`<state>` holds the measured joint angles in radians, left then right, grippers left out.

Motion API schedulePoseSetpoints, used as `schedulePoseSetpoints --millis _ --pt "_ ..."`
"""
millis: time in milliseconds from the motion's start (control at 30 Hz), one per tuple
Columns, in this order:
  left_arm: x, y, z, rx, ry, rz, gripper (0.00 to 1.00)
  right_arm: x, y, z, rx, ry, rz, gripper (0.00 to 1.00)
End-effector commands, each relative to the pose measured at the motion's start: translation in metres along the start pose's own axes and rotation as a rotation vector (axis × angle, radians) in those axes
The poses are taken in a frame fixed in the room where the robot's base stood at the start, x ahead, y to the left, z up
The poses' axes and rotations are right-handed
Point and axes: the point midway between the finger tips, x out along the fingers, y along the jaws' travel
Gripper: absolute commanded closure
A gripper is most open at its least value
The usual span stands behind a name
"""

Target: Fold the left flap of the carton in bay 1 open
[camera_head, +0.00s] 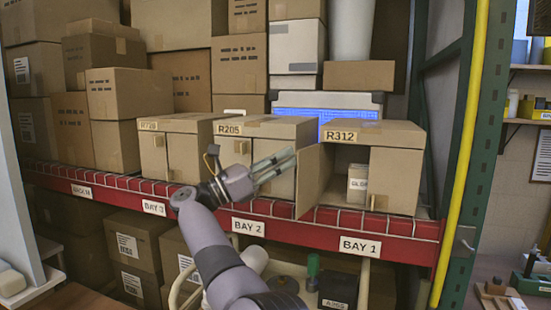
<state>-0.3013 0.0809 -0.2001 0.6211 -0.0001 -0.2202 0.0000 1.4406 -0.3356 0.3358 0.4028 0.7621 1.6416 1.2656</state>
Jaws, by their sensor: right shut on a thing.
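The bay 1 carton (396,178), a brown box marked R312, stands on the shelf above the BAY 1 label (360,246). Its left flap (314,182) stands swung out from the front, leaving a dark opening on the left half. A small white box (357,184) with lettering shows inside. The right half of the front is closed. My right gripper (291,159) comes from the lower left, its fingertips at the outer edge of the left flap, shut on it. The exact contact is hard to see. My left gripper is not in view.
Carton R205 (285,130) stands just left, partly behind my gripper; another carton (178,124) stands further left. A red shelf edge (310,235) runs below. A yellow post (463,165) and green rack upright (488,150) bound the right side.

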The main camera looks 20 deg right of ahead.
Motion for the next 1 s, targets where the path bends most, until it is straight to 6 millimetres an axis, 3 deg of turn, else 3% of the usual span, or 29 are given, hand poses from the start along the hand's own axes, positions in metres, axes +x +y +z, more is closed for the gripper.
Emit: schedulePoseSetpoints --millis 33,133,1000 --pt "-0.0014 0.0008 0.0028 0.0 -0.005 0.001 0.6 0.0126 0.0005 0.0098 0.017 -0.015 -0.004 0.81" --pt "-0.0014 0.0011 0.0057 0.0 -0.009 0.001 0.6 0.0125 0.0007 0.0098 0.016 -0.015 -0.003 0.76" --pt "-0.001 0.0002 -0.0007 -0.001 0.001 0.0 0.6 0.0107 0.0027 0.0038 0.006 -0.006 0.004 0.76"
